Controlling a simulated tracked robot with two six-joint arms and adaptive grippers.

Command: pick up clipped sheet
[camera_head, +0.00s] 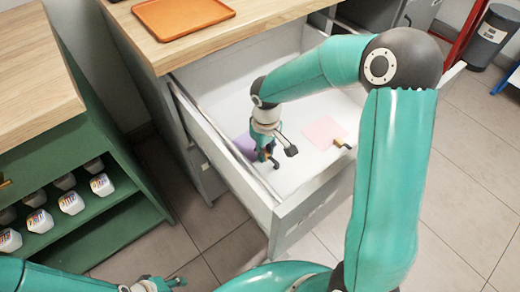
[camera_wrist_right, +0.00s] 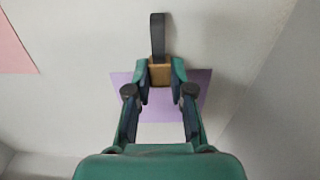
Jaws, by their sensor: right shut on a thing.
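A purple sheet (camera_head: 245,145) lies in the open drawer (camera_head: 318,196); it also shows in the right wrist view (camera_wrist_right: 200,90). A wooden clip (camera_wrist_right: 160,72) with a black handle sits at the purple sheet. My right gripper (camera_head: 267,154) reaches down into the drawer, its fingertips (camera_wrist_right: 160,80) shut on this clip. The gripper hides part of the sheet, and I cannot tell whether it touches the drawer floor. A pink sheet (camera_head: 323,132) with a yellow and black clip (camera_head: 343,143) lies to the right. My left gripper (camera_head: 158,285) is at the bottom edge, partly cut off.
The drawer's walls surround the right gripper. A wooden counter with an orange tray (camera_head: 182,16) is above at the back. A green shelf unit (camera_head: 92,215) with several white containers (camera_head: 70,203) stands at left.

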